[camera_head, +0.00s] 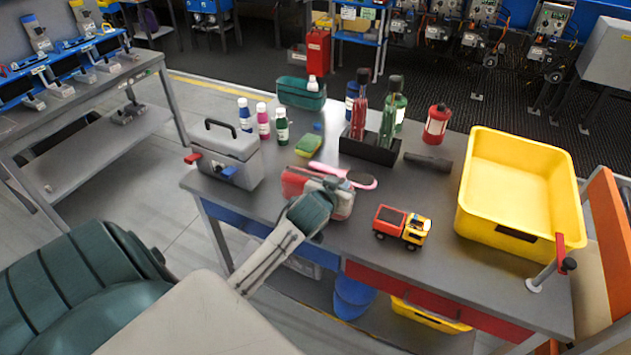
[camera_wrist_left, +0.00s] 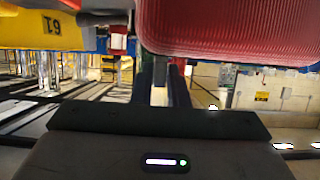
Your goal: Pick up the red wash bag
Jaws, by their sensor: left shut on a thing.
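The red wash bag (camera_head: 295,181) is at the front middle of the table, a red pouch with a paler lower band, partly covered by my left gripper. My left gripper (camera_head: 325,192) is shut on it from the front. I cannot tell whether the bag touches the table or hangs just above it. In the left wrist view the ribbed red bag (camera_wrist_left: 230,25) fills the top right, and the dark fingers (camera_wrist_left: 162,80) reach up at its left edge. Their tips are hard to see there. My right gripper is not in view.
A toy truck (camera_head: 402,227) stands close right of the bag, a pink brush (camera_head: 361,180) and green sponge (camera_head: 308,146) behind it. A grey toolbox (camera_head: 226,153) is left, a black bottle rack (camera_head: 369,149) behind, a yellow bin (camera_head: 574,205) and red-handled clamp (camera_head: 547,272) right.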

